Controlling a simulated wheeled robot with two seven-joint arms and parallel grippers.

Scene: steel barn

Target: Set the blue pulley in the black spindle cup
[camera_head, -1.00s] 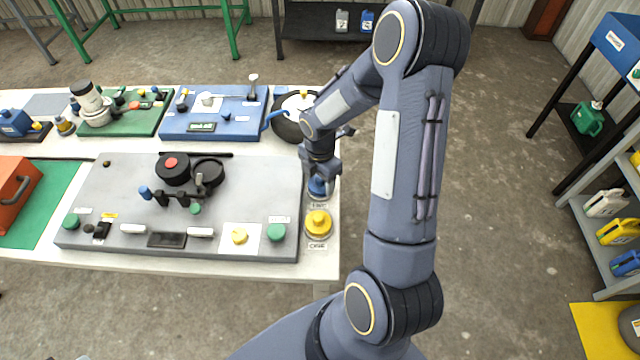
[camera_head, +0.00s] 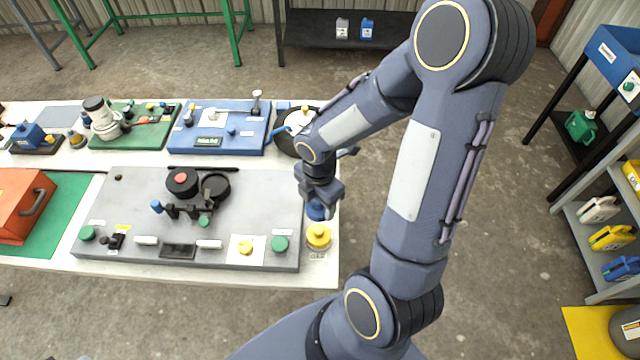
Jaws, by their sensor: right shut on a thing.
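The blue pulley (camera_head: 316,212) is at the right end of the white table, just behind a yellow pulley. My right gripper (camera_head: 318,202) points down over it and is shut on it. The gripper covers most of the blue pulley, and I cannot tell whether it is clear of its spot. The black spindle cup (camera_head: 215,187) looks like an open round dish on the grey plate, to the left of the gripper. A black disc with a red centre (camera_head: 181,181) sits beside the cup. My left gripper is not in view.
The yellow pulley (camera_head: 319,236) stands close in front of the gripper. A black bracket with a blue-tipped lever (camera_head: 157,206) is in front of the cup. The grey plate (camera_head: 125,215) also holds green knobs. A round black pan (camera_head: 284,142) is behind the gripper.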

